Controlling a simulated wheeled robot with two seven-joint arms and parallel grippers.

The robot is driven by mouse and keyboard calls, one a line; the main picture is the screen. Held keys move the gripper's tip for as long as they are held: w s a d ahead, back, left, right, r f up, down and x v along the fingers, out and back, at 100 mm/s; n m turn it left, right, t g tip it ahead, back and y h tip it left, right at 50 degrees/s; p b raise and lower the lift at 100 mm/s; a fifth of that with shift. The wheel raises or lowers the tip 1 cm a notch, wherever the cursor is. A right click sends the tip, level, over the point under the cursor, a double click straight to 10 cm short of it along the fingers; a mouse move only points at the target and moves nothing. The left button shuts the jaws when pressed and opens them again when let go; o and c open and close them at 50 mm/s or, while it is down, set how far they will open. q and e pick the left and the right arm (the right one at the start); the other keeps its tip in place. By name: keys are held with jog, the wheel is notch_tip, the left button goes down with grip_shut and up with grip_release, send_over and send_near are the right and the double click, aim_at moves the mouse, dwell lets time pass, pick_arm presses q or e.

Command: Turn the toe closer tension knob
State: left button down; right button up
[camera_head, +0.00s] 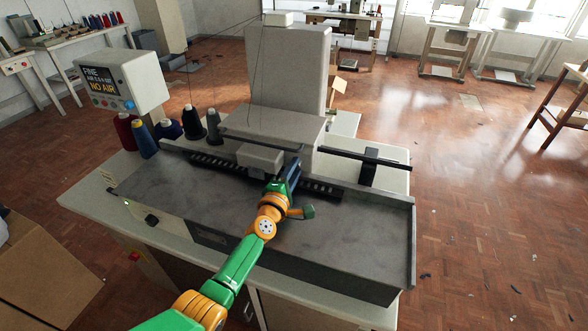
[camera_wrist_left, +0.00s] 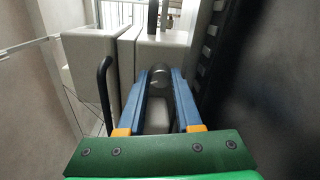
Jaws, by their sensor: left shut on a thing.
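My left gripper (camera_head: 291,168) reaches over the grey machine bed to the sewing head, its blue fingers pointing away from me. In the left wrist view, the blue fingers (camera_wrist_left: 160,73) are closed on a dark round knob (camera_wrist_left: 160,83), which sits between their tips. I take this as the toe closer tension knob. In the head view the knob is hidden by my gripper and the pale head block (camera_head: 259,157). The turn of the knob cannot be told. My right gripper is in neither view.
The machine's tall beige housing (camera_head: 288,70) stands behind the bed (camera_head: 345,238). Thread cones (camera_head: 191,122) stand at left beside a display box (camera_head: 122,82) reading "NO AIR". A bent black rod (camera_wrist_left: 105,95) rises close left of the fingers. A dark rail (camera_head: 358,158) runs right.

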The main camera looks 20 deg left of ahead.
pick_arm(q)
jog(key=shift+m, duration=1.9)
jog(key=c, duration=0.9)
grip_release()
jog(key=shift+o, duration=0.2)
